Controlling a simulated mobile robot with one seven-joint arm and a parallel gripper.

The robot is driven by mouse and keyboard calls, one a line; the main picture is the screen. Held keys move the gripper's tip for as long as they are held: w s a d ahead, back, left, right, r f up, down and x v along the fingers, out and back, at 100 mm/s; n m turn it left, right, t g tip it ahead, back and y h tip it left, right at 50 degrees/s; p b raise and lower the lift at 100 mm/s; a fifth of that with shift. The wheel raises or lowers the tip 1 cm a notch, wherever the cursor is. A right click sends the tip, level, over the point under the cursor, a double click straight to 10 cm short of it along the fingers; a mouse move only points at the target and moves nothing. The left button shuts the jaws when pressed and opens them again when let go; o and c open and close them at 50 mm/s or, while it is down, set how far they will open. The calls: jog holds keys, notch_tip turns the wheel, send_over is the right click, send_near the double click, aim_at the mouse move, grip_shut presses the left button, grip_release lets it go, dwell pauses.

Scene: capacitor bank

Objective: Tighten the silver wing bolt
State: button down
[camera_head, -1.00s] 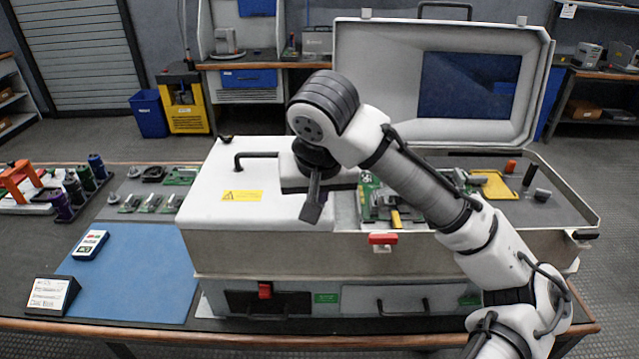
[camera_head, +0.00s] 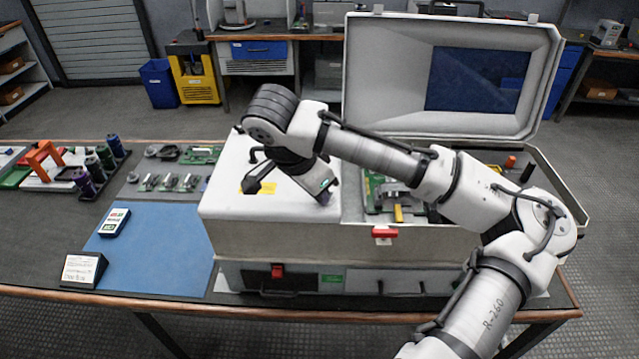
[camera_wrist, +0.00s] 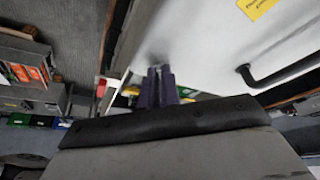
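I cannot make out the silver wing bolt in either view; it is too small or hidden. My gripper (camera_head: 325,199) is over the right end of the white cover (camera_head: 235,200), tilted down toward its surface. The wrist view shows its two dark purple fingers (camera_wrist: 160,85) side by side with a very narrow gap. Their tips are at or near the white cover, by a grey smudge. Whether they touch it or pinch something small cannot be told.
A black handle (camera_wrist: 280,75) stands on the cover near a yellow label (camera_wrist: 255,6). Right of the cover is an open bay with green boards (camera_head: 380,192), below the raised case lid (camera_head: 395,75). A red latch (camera_head: 384,233) sits on the front. A blue mat (camera_head: 150,250) lies left.

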jog(key=m, duration=0.2)
jog(key=w+m+g+h, duration=0.1)
jog(key=m, duration=0.1)
jog(key=shift+a+r+m, duration=0.1)
jog(key=shift+r+m, duration=0.05)
jog(key=shift+m, duration=0.15)
jog(key=shift+w+m+g, duration=0.15)
jog(key=shift+m+g, duration=0.3)
jog(key=shift+m, duration=0.5)
jog(key=shift+w+m+g, duration=0.1)
jog(key=shift+m+g, duration=0.35)
jog(key=shift+m, duration=0.5)
jog(key=c, duration=1.6)
grip_release()
jog(key=shift+o, duration=0.2)
jog(key=shift+a, duration=0.1)
jog(key=b+v, duration=0.2)
jog(key=v, duration=1.1)
jog(key=shift+a+r, duration=0.25)
